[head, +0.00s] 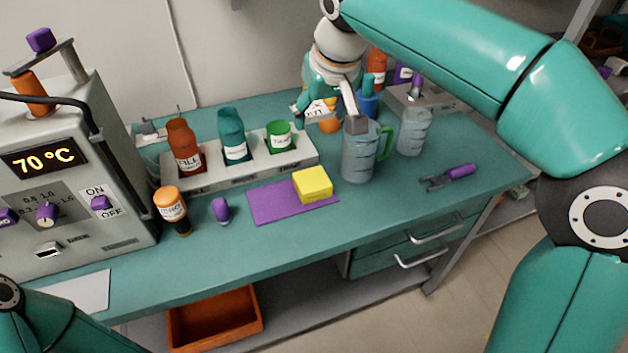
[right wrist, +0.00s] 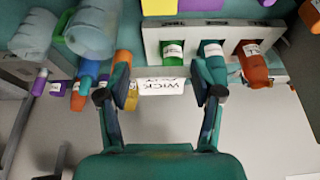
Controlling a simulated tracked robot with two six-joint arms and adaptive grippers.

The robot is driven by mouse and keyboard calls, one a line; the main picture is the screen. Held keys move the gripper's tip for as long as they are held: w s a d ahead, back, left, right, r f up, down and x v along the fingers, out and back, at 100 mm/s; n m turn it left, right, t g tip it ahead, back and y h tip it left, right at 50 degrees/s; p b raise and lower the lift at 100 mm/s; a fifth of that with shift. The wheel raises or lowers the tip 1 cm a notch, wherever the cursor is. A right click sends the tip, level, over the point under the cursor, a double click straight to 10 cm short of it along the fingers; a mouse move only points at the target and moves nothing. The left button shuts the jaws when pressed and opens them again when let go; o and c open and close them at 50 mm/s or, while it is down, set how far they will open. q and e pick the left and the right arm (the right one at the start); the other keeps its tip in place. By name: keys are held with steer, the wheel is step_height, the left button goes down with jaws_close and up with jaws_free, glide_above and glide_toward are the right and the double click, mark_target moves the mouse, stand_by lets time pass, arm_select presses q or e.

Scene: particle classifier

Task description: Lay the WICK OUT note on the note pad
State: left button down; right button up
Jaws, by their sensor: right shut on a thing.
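My right gripper (head: 325,103) is over the back of the bench, behind the grey jug, and is partly hidden in the head view. It is shut on the white WICK OUT note (right wrist: 160,87), which shows between its fingers in the right wrist view. The lettering is partly legible there. A yellow block (head: 313,182), which looks like the note pad, lies on a purple mat (head: 268,207) at the middle of the bench. The note is apart from it, farther back. My left gripper is outside the views; only part of that arm shows.
A rack (head: 240,171) holds labelled bottles. A purple-handled tool (head: 450,175) lies right. The bench front is mostly clear.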

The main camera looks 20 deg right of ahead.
mark_target(317, 188)
step_height(317, 188, down, 17)
steer(key=b, duration=0.3)
steer(key=shift+f, duration=0.15)
steer(key=shift+f+b, duration=0.15)
steer(key=shift+b, duration=0.15)
steer(key=o, duration=0.7)
steer(key=shift+c, duration=0.2)
steer(key=shift+o, duration=0.2)
steer(key=shift+r, duration=0.2)
steer(key=p+v, duration=0.2)
steer(key=v, duration=1)
steer(key=shift+s+f, duration=0.1)
steer(key=shift+s, duration=0.05)
